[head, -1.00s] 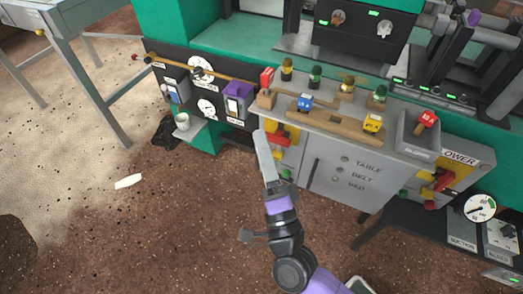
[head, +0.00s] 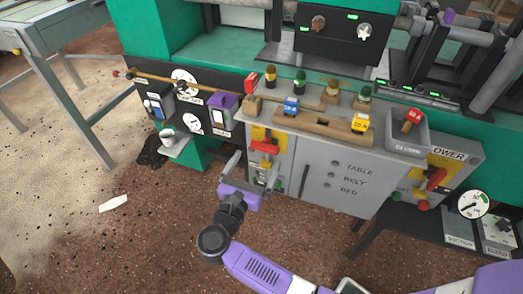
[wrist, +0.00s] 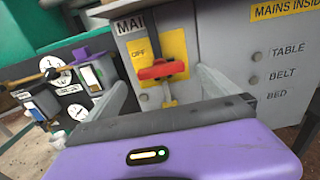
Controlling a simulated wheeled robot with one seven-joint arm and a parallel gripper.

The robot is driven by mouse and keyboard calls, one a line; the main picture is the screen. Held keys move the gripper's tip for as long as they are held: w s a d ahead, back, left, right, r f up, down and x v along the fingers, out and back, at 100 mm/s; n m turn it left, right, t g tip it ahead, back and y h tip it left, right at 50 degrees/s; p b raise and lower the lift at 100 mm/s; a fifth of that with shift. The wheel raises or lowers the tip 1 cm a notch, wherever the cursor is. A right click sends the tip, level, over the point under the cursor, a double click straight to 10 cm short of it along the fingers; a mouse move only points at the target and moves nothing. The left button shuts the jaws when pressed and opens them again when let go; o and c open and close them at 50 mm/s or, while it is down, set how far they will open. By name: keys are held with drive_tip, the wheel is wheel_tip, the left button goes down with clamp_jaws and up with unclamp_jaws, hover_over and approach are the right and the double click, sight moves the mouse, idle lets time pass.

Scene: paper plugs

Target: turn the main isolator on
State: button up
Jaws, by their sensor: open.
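The main isolator's red handle (head: 265,146) sits on a yellow plate (head: 257,133) at the left of the grey cabinet. In the wrist view the red handle (wrist: 162,68) lies roughly crosswise, beside the word OFF, under a label partly reading MAI. My gripper (head: 254,166) is open and empty, just in front of and below the handle. In the wrist view its two fingers (wrist: 165,88) stand either side of the handle, apart from it. How far the fingertips are from the panel is hard to tell.
A second yellow panel with a red handle (head: 436,179) is at the cabinet's right, marked OWER. A cup (head: 168,135) stands on a small shelf to the left.

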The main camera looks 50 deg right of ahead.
sight(263, 150)
drive_tip(key=x, duration=0.6)
drive_tip(key=shift+c, duration=0.2)
